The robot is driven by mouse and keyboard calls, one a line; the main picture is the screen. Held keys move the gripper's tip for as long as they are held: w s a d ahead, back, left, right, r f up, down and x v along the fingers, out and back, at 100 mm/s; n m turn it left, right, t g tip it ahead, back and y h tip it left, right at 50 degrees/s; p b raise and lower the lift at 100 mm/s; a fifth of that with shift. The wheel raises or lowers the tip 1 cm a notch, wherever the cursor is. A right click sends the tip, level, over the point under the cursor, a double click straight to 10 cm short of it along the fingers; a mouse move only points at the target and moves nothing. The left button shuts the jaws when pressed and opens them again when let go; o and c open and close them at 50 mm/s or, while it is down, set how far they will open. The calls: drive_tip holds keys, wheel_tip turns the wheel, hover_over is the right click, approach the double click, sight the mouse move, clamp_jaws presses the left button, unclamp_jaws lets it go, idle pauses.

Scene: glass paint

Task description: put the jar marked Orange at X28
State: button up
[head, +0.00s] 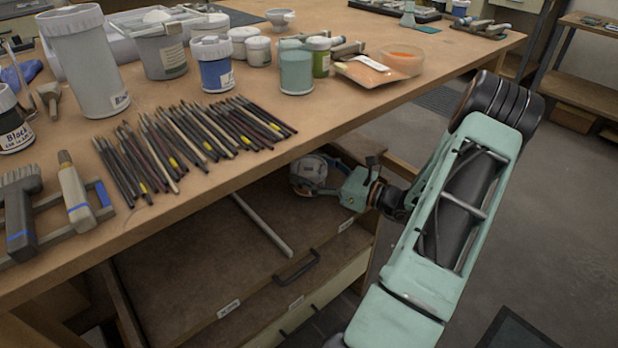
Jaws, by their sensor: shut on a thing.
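My gripper (329,186) is low under the table's edge, over the right rear part of the open drawer (205,262). It is shut on a small rounded grey-white jar (307,170). Orange shows beside the jar, but no marking on it can be read. The fingers partly hide the jar, and I cannot tell if it touches the drawer floor. Drawer labels (229,308) are too small to read, and I cannot make out X28.
The wooden table (215,180) overhangs the drawer. A metal rod (262,225) lies in the drawer. Its front half is mostly bare.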

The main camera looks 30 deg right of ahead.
drive_tip(key=shift+f, duration=0.7)
drive_tip(key=shift+f, duration=0.15)
drive_tip(key=o, duration=1.4)
drive_tip(key=shift+r, duration=0.2)
drive_tip(key=p+v, duration=0.2)
drive_tip(key=v, duration=0.8)
drive_tip(key=shift+s+d+p, duration=0.25)
drive_tip(key=shift+s+p, duration=0.05)
drive_tip(key=shift+p, duration=0.05)
drive_tip(key=shift+s+d+f, duration=0.1)
drive_tip(key=shift+s+d, duration=0.2)
drive_tip(key=shift+s, duration=0.35)
